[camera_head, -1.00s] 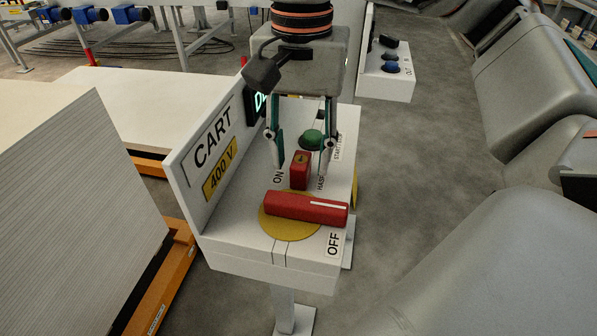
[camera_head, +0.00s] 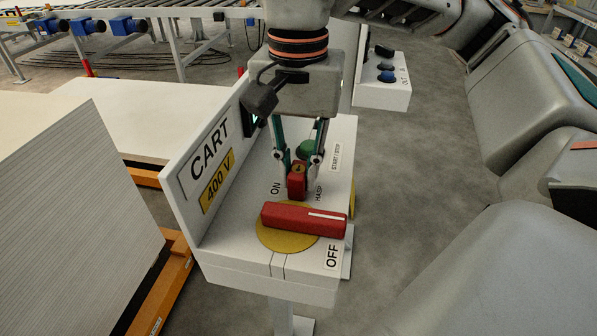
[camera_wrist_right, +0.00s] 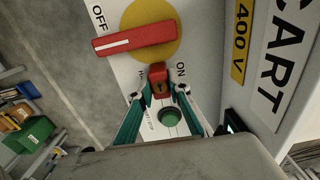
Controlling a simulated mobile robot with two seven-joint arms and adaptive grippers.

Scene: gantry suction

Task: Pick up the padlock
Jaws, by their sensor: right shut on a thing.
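The padlock (camera_head: 297,182) is a small red block with a brass keyhole face. It is at the HASP label on the white CART switch box, between the red handle and the green button. My right gripper (camera_head: 297,188) comes down from above and is shut on the padlock, with a finger on each side. In the right wrist view the padlock (camera_wrist_right: 158,82) shows between the fingertips. Its lower part and any shackle are hard to make out. My left gripper is not in view.
The red rotary handle (camera_head: 304,219) on a yellow disc lies just in front of the padlock. The green button (camera_head: 306,147) is behind it. The upright CART panel (camera_head: 208,160) stands close on the left. Grey floor (camera_head: 415,150) is open to the right.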

